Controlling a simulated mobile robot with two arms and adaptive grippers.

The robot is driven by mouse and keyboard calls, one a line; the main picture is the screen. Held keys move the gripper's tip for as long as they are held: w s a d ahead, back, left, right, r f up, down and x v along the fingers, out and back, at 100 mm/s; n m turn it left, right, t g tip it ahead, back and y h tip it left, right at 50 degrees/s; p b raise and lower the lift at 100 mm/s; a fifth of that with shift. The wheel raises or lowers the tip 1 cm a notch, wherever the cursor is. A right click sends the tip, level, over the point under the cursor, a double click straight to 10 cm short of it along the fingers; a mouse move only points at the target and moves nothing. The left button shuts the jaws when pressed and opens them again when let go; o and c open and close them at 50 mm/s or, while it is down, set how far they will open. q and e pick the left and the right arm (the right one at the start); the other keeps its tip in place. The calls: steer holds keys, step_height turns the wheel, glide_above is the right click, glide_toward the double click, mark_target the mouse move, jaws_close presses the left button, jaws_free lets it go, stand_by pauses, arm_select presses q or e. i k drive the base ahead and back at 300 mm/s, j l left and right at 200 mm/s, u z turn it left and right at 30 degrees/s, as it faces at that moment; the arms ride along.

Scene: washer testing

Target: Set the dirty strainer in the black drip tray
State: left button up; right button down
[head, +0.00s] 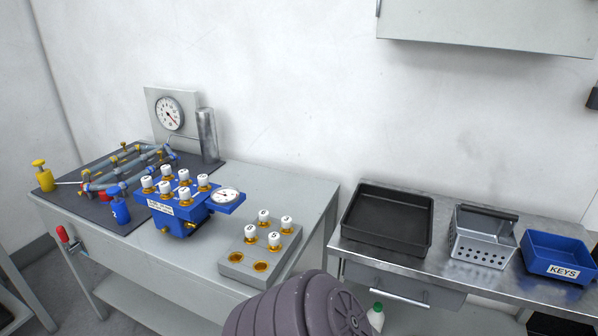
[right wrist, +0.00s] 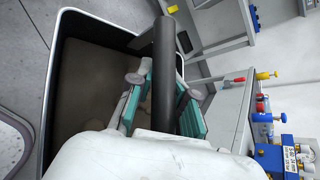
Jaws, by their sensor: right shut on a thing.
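The black drip tray (head: 387,216) is a shallow square tray on the metal side table at right in the head view, and it looks empty. In the right wrist view my right gripper (right wrist: 167,80) is shut on a long dark cylinder, seemingly the dirty strainer (right wrist: 164,50). The cylinder lies between the teal finger pads and sticks out past them. The right gripper does not show in the head view. My left gripper is in neither view.
Beside the tray stand a perforated metal basket (head: 482,240) and a blue KEYS bin (head: 560,255). The left bench holds a blue valve block (head: 180,208), a grey block with white caps (head: 262,262), a gauge (head: 169,113) and pipework. A gap separates bench and table.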

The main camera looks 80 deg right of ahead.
mark_target(397, 223)
steer(key=i+z, duration=0.1)
steer(key=z, duration=0.35)
steer(key=i+z, duration=0.1)
steer(key=z, duration=0.35)
steer(key=i+j+z, duration=0.1)
steer(key=z, duration=0.35)
steer(key=j+z, duration=0.15)
steer(key=z, duration=0.35)
steer(key=i, duration=0.05)
